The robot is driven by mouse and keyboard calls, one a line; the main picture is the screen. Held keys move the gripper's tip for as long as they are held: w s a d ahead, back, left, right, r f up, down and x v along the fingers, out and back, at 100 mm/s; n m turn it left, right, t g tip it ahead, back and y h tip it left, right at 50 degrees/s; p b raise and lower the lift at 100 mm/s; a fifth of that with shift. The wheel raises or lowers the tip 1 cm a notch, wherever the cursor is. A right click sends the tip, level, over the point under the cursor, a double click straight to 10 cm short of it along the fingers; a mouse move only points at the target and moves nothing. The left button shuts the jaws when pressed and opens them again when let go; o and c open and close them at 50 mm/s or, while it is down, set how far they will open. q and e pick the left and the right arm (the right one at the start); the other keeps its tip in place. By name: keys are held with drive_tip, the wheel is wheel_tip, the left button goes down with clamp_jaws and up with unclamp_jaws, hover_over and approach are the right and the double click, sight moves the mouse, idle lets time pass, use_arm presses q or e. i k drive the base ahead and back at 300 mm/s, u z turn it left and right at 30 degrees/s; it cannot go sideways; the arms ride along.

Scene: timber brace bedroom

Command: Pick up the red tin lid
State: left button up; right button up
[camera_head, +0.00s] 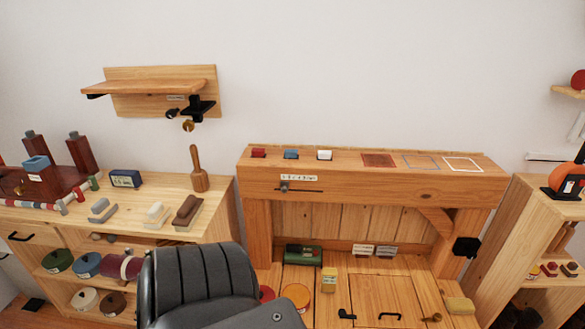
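A red round piece (266,293) lies on the wooden bench, low in the middle of the picture. A dark red tin (120,267) stands on the left cabinet's shelf, beside a blue tin (87,264) and a green tin (57,261). Neither of my grippers is in view.
The black ribbed shape (197,281) fills the lower middle. The raised ledge above carries small red, blue and white blocks.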

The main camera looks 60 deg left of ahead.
sight(267, 294)
drive_tip(key=u, duration=0.15)
drive_tip(key=i, duration=0.8)
drive_tip(key=u, duration=1.2)
drive_tip(key=i, duration=0.75)
drive_tip(key=u, duration=0.8)
